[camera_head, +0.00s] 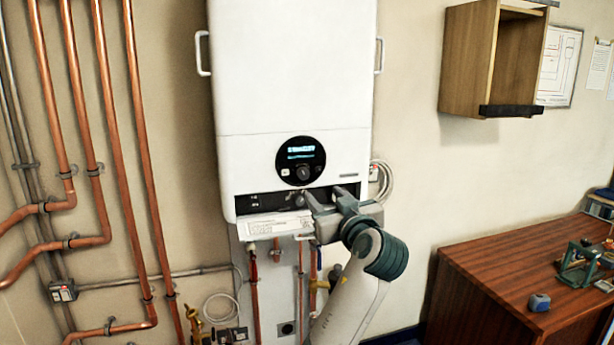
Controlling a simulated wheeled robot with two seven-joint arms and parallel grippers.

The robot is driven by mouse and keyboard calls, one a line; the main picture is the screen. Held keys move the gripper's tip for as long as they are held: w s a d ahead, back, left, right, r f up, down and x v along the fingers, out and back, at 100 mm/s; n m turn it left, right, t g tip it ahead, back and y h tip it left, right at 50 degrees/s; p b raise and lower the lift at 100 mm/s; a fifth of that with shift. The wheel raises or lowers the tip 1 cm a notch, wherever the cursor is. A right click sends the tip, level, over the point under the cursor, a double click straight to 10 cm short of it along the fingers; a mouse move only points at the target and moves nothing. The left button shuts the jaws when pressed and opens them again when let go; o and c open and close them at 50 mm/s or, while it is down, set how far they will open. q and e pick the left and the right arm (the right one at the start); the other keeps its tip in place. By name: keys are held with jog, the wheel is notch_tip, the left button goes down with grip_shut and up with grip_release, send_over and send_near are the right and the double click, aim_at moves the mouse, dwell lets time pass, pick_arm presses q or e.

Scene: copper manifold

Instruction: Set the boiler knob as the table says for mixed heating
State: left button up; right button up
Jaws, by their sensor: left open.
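The white boiler (293,75) hangs on the wall in the middle. Its round black panel (301,161) has a lit display and a small dark dial (304,173). Below it runs a dark recessed control strip (262,203), where a small grey knob (299,200) shows close to my fingers. A white printed sheet (272,226) sits under the strip; its text is too small to read.
Copper pipes (118,150) run down the wall at the left. More pipes and valves hang below the boiler. A wooden open cabinet (492,60) and a posted chart (558,66) are at the upper right. A wooden desk (490,268) with tools stands at the lower right.

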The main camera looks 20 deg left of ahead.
aim_at(305, 175)
pick_arm(q)
jog(key=p+x, duration=0.5)
jog(key=x, duration=0.8)
jog(key=shift+r, duration=0.15)
jog(key=shift+w+a+p, duration=0.3)
jog(key=shift+w+a, duration=0.15)
jog(key=shift+w, duration=0.1)
jog(key=c, duration=1)
jog(key=shift+c, duration=0.2)
